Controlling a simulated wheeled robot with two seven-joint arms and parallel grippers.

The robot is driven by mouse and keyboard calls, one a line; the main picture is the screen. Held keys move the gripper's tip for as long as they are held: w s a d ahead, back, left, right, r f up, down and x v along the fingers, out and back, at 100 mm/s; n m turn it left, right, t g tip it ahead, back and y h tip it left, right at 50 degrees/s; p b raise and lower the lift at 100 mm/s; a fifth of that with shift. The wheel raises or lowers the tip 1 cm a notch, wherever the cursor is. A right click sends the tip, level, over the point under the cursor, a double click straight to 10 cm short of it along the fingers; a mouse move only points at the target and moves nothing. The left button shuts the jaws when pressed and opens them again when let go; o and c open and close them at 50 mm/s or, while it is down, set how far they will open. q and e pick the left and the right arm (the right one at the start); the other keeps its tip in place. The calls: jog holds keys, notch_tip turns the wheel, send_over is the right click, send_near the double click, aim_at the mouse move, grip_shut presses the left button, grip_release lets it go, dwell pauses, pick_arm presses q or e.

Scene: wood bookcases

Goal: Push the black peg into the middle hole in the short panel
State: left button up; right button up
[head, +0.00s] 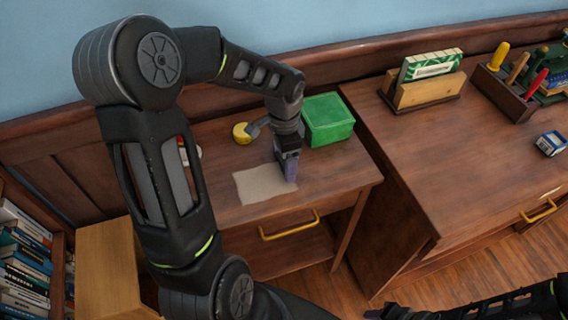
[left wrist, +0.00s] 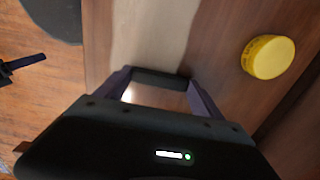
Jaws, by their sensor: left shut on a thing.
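My left gripper (head: 288,178) points down over the small wooden desk, by the right edge of a pale sheet. In the left wrist view its fingers (left wrist: 160,88) stand apart with a dark piece (left wrist: 160,79) between their tips. This looks like the black peg, mostly hidden. In the head view the peg cannot be made out. A light wood piece (head: 107,265) stands at lower left, partly behind my left arm. I cannot tell if it is the short panel, and no holes show. My right gripper (head: 384,312) is at the bottom edge, partly cut off.
The pale sheet (head: 258,184) lies on the desk (head: 225,206). A yellow round tin (head: 241,132) and a green box (head: 327,119) stand behind the gripper. The bigger desk (head: 445,150) at right holds a card stand (head: 427,91) and a tool rack (head: 504,91); its middle is clear.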

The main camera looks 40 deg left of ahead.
aim_at(284, 162)
pick_arm(q)
jog(key=c, duration=0.4)
jog(key=shift+r, duration=0.1)
notch_tip(284, 162, up, 10)
jog(key=shift+f, duration=0.1)
dwell(1.0)
